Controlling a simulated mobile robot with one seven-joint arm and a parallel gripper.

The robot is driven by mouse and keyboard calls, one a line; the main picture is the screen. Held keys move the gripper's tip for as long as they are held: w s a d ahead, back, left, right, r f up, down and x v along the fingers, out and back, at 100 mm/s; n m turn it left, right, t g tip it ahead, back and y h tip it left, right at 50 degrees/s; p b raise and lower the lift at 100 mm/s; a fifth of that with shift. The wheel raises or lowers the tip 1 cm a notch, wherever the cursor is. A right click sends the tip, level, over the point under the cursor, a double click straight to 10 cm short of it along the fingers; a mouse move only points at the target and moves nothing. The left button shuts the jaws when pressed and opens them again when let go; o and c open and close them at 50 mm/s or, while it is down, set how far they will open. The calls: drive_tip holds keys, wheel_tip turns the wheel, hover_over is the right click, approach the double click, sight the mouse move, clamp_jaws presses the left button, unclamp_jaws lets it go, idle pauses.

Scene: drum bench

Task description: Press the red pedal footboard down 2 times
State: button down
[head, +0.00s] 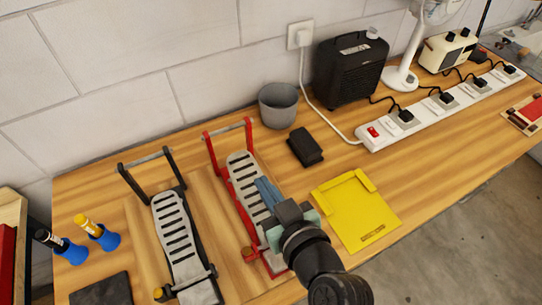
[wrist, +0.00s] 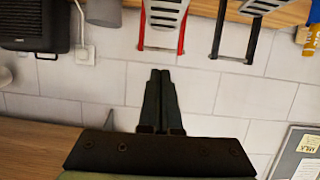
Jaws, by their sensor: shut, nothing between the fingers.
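The red pedal has a red frame (head: 212,150) with an upright hoop at the back and a grey slotted footboard (head: 240,165). The footboard slopes up toward the hoop. My gripper (head: 261,184) is shut and empty, over the right side of the footboard, and hides part of its lower half. I cannot tell whether the fingertips touch it. In the wrist view my shut fingertips (wrist: 160,73) point toward the wall, with the red pedal's footboard (wrist: 165,10) at the top edge.
A similar black pedal (head: 176,230) stands to the left. A yellow tray (head: 352,215) lies to the right. A small black block (head: 305,147) and a grey cup (head: 279,104) sit behind. A power strip (head: 430,112), black box (head: 347,72) and fan (head: 402,76) stand further right.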

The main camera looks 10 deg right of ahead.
drive_tip(key=shift+s+d+f, duration=0.15)
drive_tip(key=shift+s+f, duration=0.5)
drive_tip(key=shift+f, duration=0.25)
drive_tip(key=p, duration=0.3)
approach(241, 166)
drive_tip(key=w+r, duration=0.1)
drive_tip(key=w+a+r, duration=0.1)
drive_tip(key=w, duration=0.1)
drive_tip(key=shift+w+r, duration=0.15)
drive_tip(key=shift+r, duration=0.05)
drive_tip(key=f, duration=0.1)
drive_tip(key=w+f, duration=0.1)
drive_tip(key=shift+w+a+f, duration=0.2)
drive_tip(key=shift+w+f, duration=0.1)
drive_tip(key=shift+f, duration=0.1)
drive_tip(key=shift+w+a+f, duration=0.1)
drive_tip(key=shift+w+f, duration=0.15)
drive_tip(key=shift+f, duration=0.4)
drive_tip(key=shift+g+p, duration=0.3)
drive_tip(key=shift+p, duration=0.05)
